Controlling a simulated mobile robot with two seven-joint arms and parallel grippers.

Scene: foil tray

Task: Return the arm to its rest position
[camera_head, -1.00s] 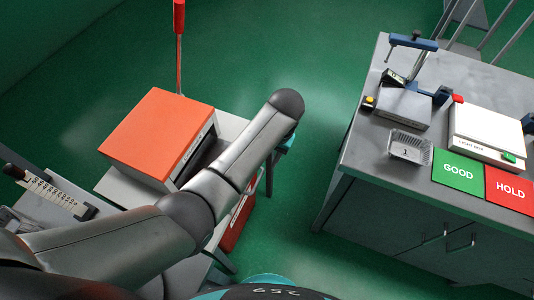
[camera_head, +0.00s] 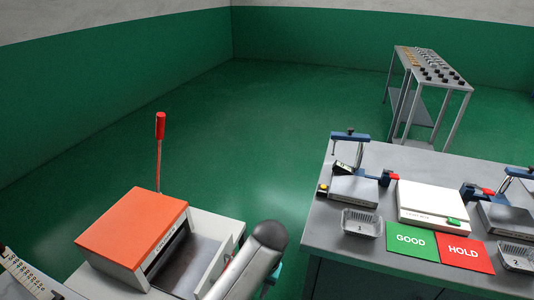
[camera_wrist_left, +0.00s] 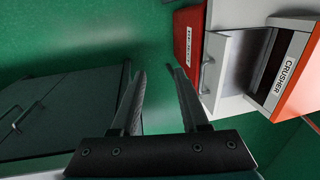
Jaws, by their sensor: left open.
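My left arm (camera_head: 252,262) comes in from the bottom of the head view, beside the orange-topped crusher. My left gripper (camera_wrist_left: 160,85) shows in the left wrist view with its two fingers apart and nothing between them. Beyond the fingers there is green floor. In the head view the left gripper is hidden behind its own arm link. My right gripper is in neither current view.
The crusher (camera_head: 133,228) with a red-handled lever stands at the left. At the right, a grey bench (camera_head: 330,240) bears foil tray 1 (camera_head: 362,223), foil tray 2 (camera_head: 517,256), a light box (camera_head: 432,203), and GOOD (camera_head: 411,241) and HOLD (camera_head: 465,252) mats. Green floor lies between.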

